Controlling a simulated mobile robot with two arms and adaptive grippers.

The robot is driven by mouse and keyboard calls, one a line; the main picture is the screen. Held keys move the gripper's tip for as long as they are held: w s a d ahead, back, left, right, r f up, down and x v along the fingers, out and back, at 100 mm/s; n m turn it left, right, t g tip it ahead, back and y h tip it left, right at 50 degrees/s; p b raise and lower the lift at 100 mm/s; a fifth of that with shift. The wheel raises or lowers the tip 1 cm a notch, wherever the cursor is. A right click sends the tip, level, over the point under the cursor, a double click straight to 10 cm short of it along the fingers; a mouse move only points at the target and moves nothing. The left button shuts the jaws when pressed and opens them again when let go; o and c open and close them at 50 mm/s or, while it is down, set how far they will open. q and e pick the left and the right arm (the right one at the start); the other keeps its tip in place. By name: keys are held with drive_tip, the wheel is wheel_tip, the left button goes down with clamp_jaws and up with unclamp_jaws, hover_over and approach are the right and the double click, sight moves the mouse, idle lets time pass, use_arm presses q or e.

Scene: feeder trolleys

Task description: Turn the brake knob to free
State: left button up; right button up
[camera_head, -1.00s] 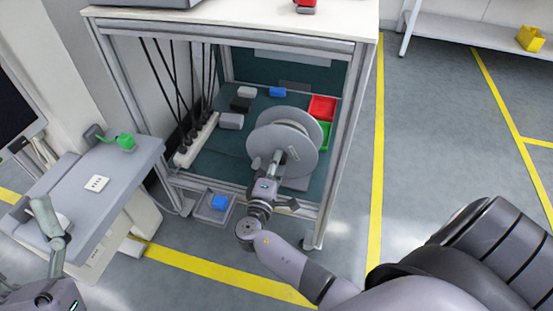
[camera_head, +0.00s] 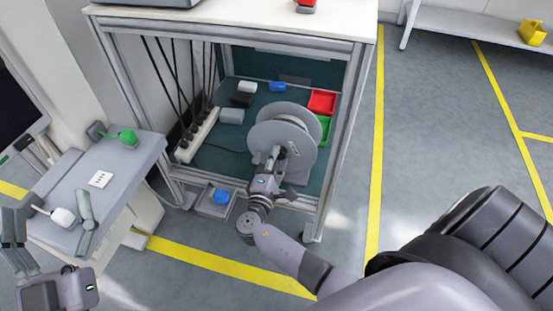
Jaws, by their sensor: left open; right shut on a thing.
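A grey cable reel (camera_head: 300,140) stands upright in the trolley's lower bay. My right gripper (camera_head: 268,157) reaches in from the front and is shut at the near face of the reel, close to its hub. The brake knob appears to be in its jaws, but the fingers hide it, so I cannot tell which way it points. My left gripper (camera_head: 48,212) is open and empty at the lower left, with its fingers wide apart over the edge of the side table (camera_head: 78,172).
The trolley frame (camera_head: 340,140) surrounds the bay, with posts on both sides. A power strip (camera_head: 198,137) with black cables stands left. A blue item (camera_head: 221,196) lies in a low tray.

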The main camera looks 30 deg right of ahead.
drive_tip(key=o, duration=1.2)
drive_tip(key=shift+c, duration=0.2)
drive_tip(key=v, duration=1.2)
